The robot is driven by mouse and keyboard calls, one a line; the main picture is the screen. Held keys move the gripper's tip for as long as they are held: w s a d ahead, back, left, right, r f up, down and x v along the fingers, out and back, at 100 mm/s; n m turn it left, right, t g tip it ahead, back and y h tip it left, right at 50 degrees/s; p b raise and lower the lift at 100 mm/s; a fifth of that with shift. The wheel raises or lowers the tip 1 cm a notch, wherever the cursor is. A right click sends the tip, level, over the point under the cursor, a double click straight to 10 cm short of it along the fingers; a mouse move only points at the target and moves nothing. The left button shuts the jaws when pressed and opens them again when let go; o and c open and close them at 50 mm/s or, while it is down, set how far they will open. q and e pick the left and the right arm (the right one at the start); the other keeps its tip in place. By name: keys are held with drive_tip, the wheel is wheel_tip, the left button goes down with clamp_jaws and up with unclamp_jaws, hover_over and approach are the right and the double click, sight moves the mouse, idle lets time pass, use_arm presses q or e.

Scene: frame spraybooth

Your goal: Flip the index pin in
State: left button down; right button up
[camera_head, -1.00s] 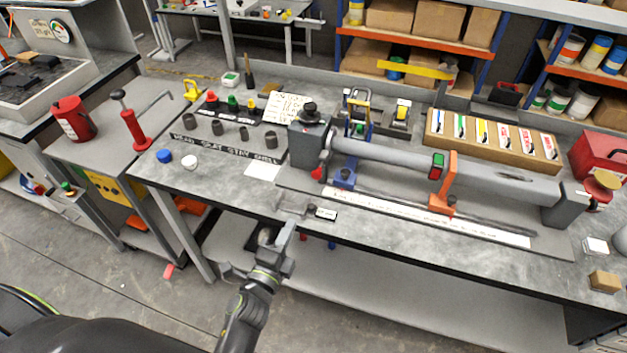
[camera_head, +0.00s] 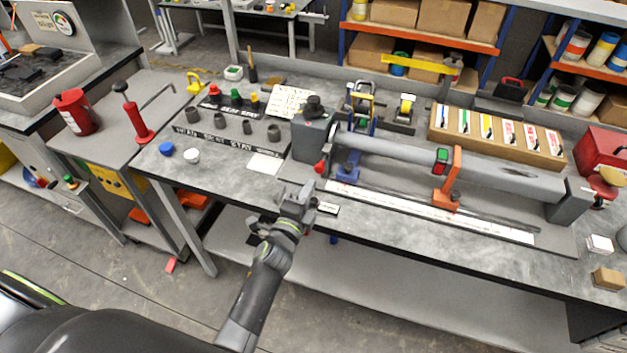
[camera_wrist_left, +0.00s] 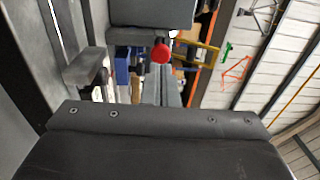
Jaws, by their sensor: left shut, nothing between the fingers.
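The index pin appears to be the small red ball knob (camera_head: 319,167) at the lower front of the grey headstock (camera_head: 312,137), on the left end of the long tube fixture. It also shows in the left wrist view as a red ball (camera_wrist_left: 161,53) under a dark grey block. My left gripper (camera_head: 301,190) is shut and empty at the bench's front edge, just below and left of the red knob, apart from it. In the left wrist view my dark gripper body fills the bottom and hides what lies behind it. My right gripper is not in view.
The grey tube (camera_head: 400,152) runs right from the headstock, with a blue clamp (camera_head: 347,168) and an orange bracket (camera_head: 449,180) along it. A white scale strip (camera_head: 430,211) lies in front.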

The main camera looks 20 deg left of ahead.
sight(318, 170)
use_arm(q)
drive_tip(key=shift+w+d+r+b, duration=0.15)
drive_tip(key=shift+w+b, duration=0.15)
drive_tip(key=shift+w, duration=1.5)
drive_tip(key=shift+w+b, duration=0.5)
drive_tip(key=shift+w, duration=0.55)
drive_tip(key=shift+s+r, duration=0.1)
